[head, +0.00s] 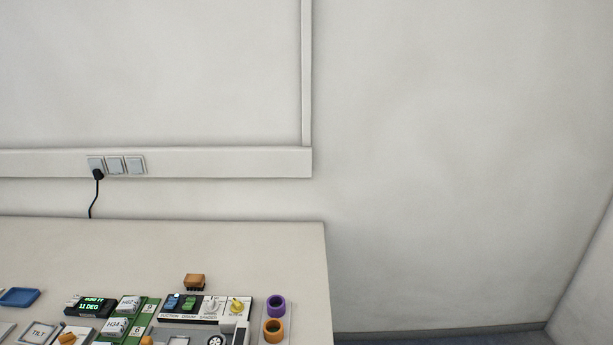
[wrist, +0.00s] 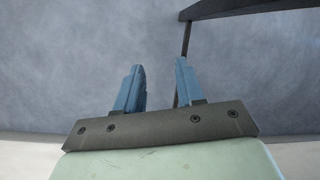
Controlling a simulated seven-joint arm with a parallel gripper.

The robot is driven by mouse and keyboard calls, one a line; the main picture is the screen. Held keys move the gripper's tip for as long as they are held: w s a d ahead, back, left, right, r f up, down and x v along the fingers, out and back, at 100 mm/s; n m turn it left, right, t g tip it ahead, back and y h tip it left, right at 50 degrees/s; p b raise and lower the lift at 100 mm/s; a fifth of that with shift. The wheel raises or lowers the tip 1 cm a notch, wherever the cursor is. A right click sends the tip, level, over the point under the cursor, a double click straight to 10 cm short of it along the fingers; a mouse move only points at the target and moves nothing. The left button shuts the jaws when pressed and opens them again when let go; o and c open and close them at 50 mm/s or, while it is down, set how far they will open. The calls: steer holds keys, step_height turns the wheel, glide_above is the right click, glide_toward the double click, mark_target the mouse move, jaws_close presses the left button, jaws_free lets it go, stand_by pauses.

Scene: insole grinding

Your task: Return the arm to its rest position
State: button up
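My gripper (wrist: 161,72) shows only in the wrist view. Its two blue fingers stand apart with a clear gap and nothing between them, so it is open and empty. Beyond the fingers is a plain blue-grey surface. A dark bar with a thin post (wrist: 186,40) shows at the upper right, behind the right finger; I cannot tell what it belongs to. The head view shows no part of my arm or gripper.
The table (head: 200,245) fills the lower left of the head view. On it are a control panel (head: 190,320), an orange-brown block (head: 194,281), a purple ring (head: 276,304), an orange ring (head: 273,328), a blue tray (head: 19,297) and a display (head: 91,306). The table's back is clear.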

steer(key=s+f+m+g, duration=0.1)
steer(key=s+f+g, duration=0.1)
steer(key=s, duration=1)
steer(key=s+d+f+m+g, duration=0.1)
steer(key=s+f, duration=0.4)
steer(key=s, duration=0.8)
steer(key=shift+m+g+h, duration=0.3)
steer(key=shift+m+g, duration=0.1)
steer(key=shift+m, duration=0.3)
steer(key=shift+d+f, duration=0.1)
